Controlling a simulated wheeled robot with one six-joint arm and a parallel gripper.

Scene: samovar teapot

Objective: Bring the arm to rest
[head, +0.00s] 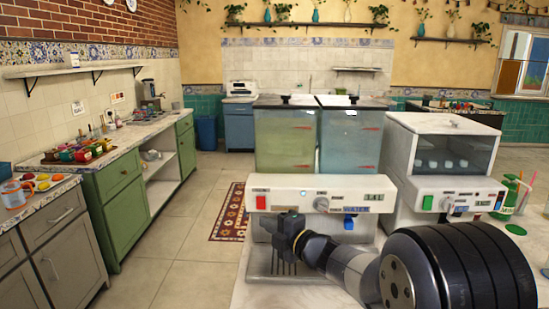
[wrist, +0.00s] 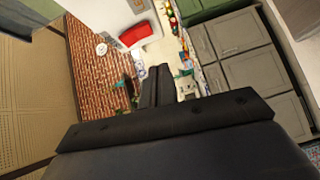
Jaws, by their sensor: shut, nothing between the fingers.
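My gripper (head: 272,225) is in front of the lower part of a two-tank drink dispenser (head: 320,192) in the head view. My arm reaches in from the lower right, and its dark links cover part of the dispenser's base. In the wrist view the two dark fingers of my gripper (wrist: 156,74) stand together, shut and empty. The wrist view looks sideways across the room at a brick wall (wrist: 90,65) and grey cabinets (wrist: 245,60). I cannot tell whether the gripper touches the dispenser.
A white machine with a glass window (head: 445,160) stands right of the dispenser, with a green bottle (head: 508,195) beyond it. Open floor with a patterned rug (head: 228,215) lies between.

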